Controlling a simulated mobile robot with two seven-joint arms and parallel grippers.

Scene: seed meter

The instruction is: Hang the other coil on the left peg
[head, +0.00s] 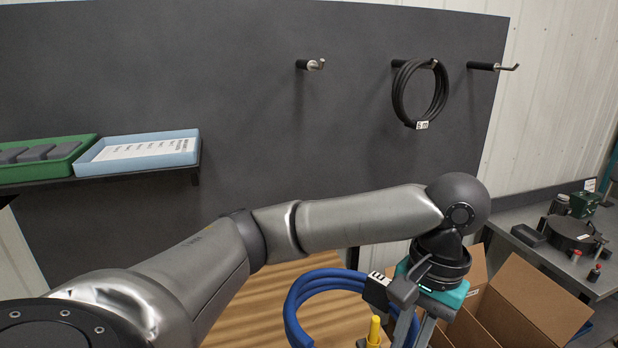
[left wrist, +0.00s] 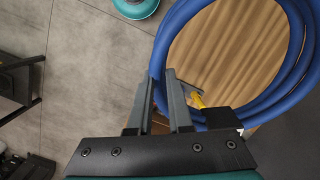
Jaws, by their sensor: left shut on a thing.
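A blue coil (head: 318,290) hangs in my left gripper (head: 413,330) above a wooden tabletop. In the left wrist view the blue coil (left wrist: 288,88) passes at the fingers of the left gripper (left wrist: 163,84), which are shut on it. A black tag with a white label (head: 377,290) is on the coil. The coil's lower part is cut off in the head view. The left peg (head: 310,64) on the dark board is bare. A black coil (head: 398,95) hangs on the middle peg (head: 400,63). My right gripper is not in view.
The right peg (head: 493,67) is bare. A shelf at the left holds a green tray (head: 80,160) and a blue tray (head: 90,168). A wooden tabletop (head: 255,305) lies below, with a yellow-topped item (head: 374,328). Cardboard boxes (head: 525,300) and a cluttered bench (head: 535,220) stand at right.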

